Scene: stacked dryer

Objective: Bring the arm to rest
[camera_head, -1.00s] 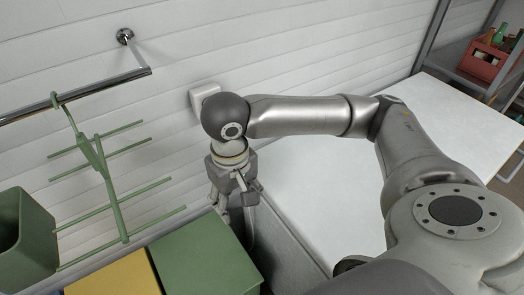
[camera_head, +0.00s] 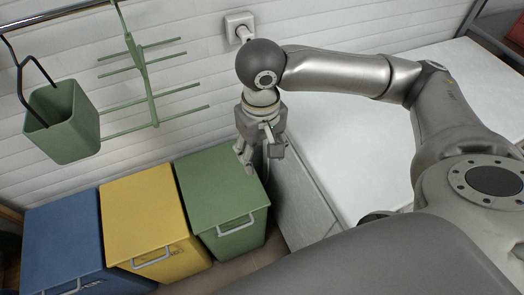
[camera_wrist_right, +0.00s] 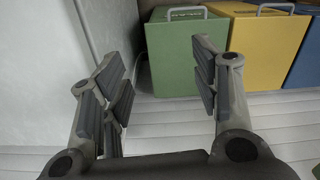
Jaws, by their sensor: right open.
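My right arm reaches across the head view from the lower right, bent at the elbow, and its gripper (camera_head: 260,150) points down beside the green bin. The gripper's fingers are spread and hold nothing; in the right wrist view they (camera_wrist_right: 160,90) stand apart with an empty gap between them. The green bin (camera_head: 222,190) stands just left of the gripper in the head view. It shows beyond the fingers in the right wrist view (camera_wrist_right: 182,50). My left gripper is not in view.
A yellow bin (camera_head: 145,210) and a blue bin (camera_head: 62,235) stand left of the green one. A green rack (camera_head: 145,75) and a green hanging container (camera_head: 62,120) are on the wall rail. A white surface (camera_head: 350,140) lies under my right arm. A wall socket (camera_head: 238,24) sits behind it.

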